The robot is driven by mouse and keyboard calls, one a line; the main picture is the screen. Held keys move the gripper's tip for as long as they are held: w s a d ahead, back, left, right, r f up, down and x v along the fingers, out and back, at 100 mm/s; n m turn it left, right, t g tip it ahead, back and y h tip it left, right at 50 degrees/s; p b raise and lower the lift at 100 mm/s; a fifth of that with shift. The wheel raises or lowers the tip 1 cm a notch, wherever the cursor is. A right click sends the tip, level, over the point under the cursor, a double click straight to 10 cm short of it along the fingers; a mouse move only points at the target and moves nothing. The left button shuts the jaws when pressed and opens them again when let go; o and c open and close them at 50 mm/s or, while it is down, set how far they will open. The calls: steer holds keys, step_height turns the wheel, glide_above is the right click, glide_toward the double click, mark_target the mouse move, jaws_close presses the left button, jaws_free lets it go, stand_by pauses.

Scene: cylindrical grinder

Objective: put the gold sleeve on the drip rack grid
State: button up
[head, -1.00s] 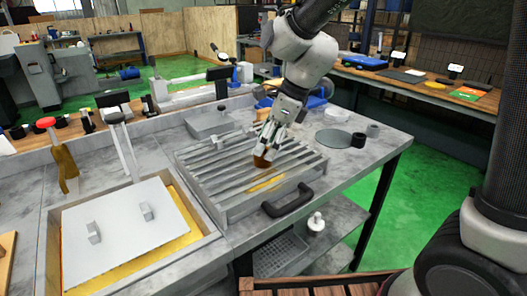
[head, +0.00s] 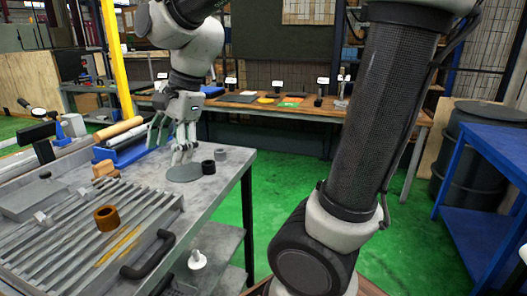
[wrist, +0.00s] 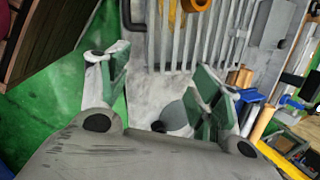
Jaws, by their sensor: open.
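The gold sleeve (head: 106,217) stands upright on the slats of the drip rack grid (head: 60,237) in the head view, near its right part, with nothing holding it. In the wrist view the sleeve (wrist: 195,4) is cut by the top edge, on the grid (wrist: 186,48). My gripper (head: 182,156) is beyond the grid, above the round grey disc, apart from the sleeve. In the wrist view its fingers (wrist: 160,62) are spread wide with nothing between them.
A black ring (head: 208,167) and a grey ring (head: 220,154) stand by the grey disc (head: 185,173). The rack's black handle (head: 148,253) faces the near side. A blue holder (head: 118,152) lies behind the rack. Green floor is free right of the table.

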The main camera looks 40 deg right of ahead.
steer(key=s+d+f+n+t+h, duration=0.1)
steer(key=s+d+n+t+h, duration=0.1)
steer(key=s+d+n, duration=1.1)
steer(key=d+h, duration=0.1)
steer(key=d, duration=0.3)
steer(key=shift+s+d+n, duration=0.3)
steer(key=shift+d+n, duration=0.05)
steer(key=shift+n, duration=0.05)
